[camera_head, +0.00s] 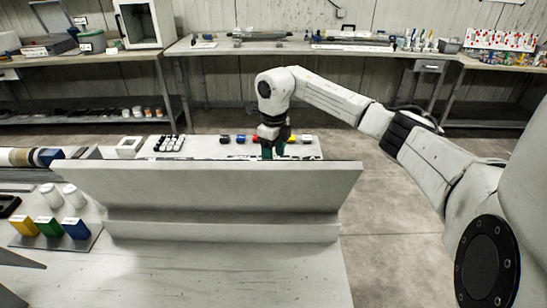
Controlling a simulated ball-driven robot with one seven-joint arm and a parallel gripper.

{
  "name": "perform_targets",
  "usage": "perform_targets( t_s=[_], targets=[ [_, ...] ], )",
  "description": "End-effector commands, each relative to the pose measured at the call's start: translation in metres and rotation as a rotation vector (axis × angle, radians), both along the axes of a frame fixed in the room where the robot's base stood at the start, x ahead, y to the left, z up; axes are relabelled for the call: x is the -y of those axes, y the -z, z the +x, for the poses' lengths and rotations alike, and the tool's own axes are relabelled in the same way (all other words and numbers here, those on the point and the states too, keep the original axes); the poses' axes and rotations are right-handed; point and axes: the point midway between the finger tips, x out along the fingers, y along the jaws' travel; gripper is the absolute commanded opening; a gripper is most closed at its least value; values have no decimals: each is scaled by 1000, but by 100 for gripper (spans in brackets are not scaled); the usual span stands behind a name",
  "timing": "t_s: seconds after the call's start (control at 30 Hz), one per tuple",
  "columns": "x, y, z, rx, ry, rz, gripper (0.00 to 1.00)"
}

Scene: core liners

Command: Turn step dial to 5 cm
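I cannot make out the step dial or its 5 cm mark in this head view. My gripper (272,154) points down behind the top edge of a long pale upright panel (190,185). Its green fingertips are partly hidden by that edge, so I cannot tell whether they are apart or closed on something. Whatever lies below them behind the panel is hidden.
Yellow, green and blue blocks (50,228) and white cylinders (74,196) stand at left. Open floor (395,245) lies at right.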

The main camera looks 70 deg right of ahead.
Motion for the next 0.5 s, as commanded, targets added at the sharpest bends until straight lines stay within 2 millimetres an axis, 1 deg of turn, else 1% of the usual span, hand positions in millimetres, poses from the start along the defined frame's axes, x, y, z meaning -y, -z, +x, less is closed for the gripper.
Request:
perform_targets(
  t_s=[0.03,0.2,0.5],
  targets=[
    [0,6,0,0,0,1,63],
    [0,17,0,0,-2,0,63],
    [0,18,0,0,-2,-1,63]
  ],
)
